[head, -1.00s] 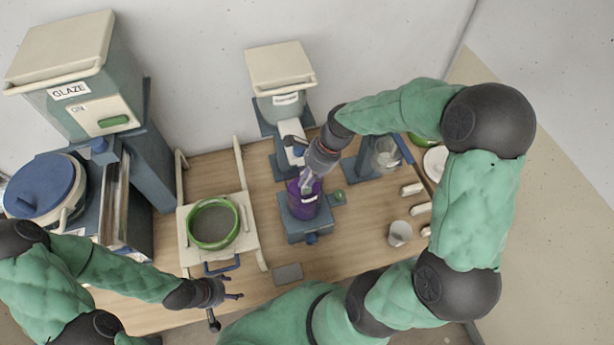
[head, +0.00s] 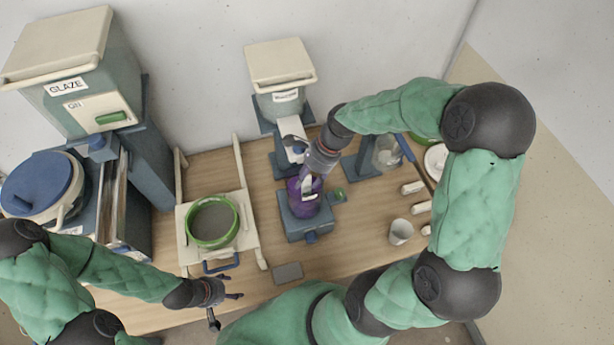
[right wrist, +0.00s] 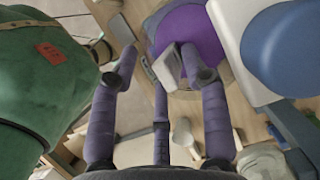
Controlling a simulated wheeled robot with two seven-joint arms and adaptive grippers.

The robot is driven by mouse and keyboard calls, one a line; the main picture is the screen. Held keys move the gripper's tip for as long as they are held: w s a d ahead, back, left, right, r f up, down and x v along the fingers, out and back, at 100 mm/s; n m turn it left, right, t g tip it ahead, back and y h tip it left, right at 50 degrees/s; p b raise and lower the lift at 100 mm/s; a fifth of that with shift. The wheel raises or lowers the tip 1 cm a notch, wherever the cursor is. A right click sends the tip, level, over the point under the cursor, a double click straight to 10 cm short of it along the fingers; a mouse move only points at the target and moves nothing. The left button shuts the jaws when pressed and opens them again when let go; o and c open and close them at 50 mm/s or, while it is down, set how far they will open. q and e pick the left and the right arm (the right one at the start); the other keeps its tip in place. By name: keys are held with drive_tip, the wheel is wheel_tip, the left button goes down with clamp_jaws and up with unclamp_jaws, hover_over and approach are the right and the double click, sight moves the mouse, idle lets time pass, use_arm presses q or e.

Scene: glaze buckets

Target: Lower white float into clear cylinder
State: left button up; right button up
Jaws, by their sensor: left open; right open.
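My right gripper (head: 307,188) is open at a purple container (head: 303,206) on a blue stand. In the right wrist view its spread fingers (right wrist: 160,75) reach over the purple container (right wrist: 190,37). A small pale block (right wrist: 166,67) shows between the fingertips; whether they touch it is unclear. A clear vessel (head: 387,153) stands at the back right and a clear cup (head: 400,232) at the front right; I cannot tell which is the clear cylinder. Small white pieces (head: 413,187) lie near them; I cannot identify the float. My left gripper (head: 226,307) is open and empty at the front edge.
A green-rimmed sieve (head: 212,222) rests on a white frame left of the purple container. A blue-lidded bucket (head: 42,185) and a GLAZE dispenser (head: 60,60) stand at the left. A smaller dispenser (head: 281,75) stands behind. A grey block (head: 288,272) lies at the front.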

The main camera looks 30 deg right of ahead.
drive_tip(key=v, duration=1.2)
use_arm(q)
drive_tip(key=shift+s, duration=0.1)
use_arm(e)
drive_tip(key=shift+s, duration=0.1)
